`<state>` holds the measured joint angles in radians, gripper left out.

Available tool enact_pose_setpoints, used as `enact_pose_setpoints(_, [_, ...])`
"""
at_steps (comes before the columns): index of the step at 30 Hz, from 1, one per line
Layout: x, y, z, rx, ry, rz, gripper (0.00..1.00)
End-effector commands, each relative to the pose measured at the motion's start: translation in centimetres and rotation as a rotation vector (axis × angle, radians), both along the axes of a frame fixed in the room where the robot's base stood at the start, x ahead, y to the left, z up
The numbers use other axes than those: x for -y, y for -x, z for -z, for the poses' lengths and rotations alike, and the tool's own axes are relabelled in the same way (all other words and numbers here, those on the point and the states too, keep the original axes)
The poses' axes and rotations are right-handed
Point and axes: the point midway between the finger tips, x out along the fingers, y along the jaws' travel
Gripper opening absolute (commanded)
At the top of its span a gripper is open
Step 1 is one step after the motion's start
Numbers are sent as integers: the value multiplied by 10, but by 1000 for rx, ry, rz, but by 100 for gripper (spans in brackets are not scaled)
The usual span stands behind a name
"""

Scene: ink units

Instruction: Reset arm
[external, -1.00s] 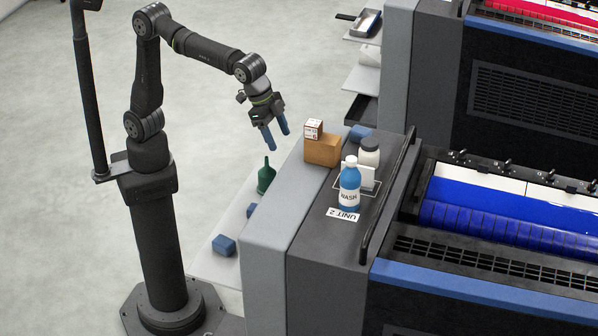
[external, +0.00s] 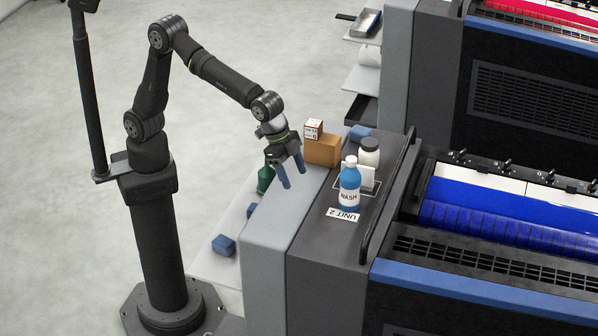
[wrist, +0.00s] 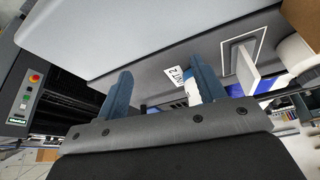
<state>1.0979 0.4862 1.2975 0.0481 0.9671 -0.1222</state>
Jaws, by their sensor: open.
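My gripper (external: 294,174) is open and empty in the external view, with its two blue fingers pointing down beside the top of the ink unit (external: 282,200). In the wrist view my gripper (wrist: 162,85) shows both blue fingers apart with nothing between them. The blue and white WASH bottle (external: 349,185) stands upright to the right of my gripper, apart from it. The UNIT 2 label (external: 343,215) lies in front of the bottle and also shows in the wrist view (wrist: 175,75).
A white jar (external: 369,152) and a blue block (external: 360,133) are farther back. A dark green bottle (external: 265,179) is left of the unit. A handrail (external: 388,195) runs along the right.

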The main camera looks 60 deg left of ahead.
Motion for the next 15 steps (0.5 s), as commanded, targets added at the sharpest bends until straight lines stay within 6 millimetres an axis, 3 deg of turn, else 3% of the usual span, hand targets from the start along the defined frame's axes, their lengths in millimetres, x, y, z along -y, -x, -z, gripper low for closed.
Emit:
enact_pose_setpoints(5, [-1,-29,18,-2,-1,-4,63])
enact_pose_setpoints(15, [-1,-32,47,0,0,0,63])
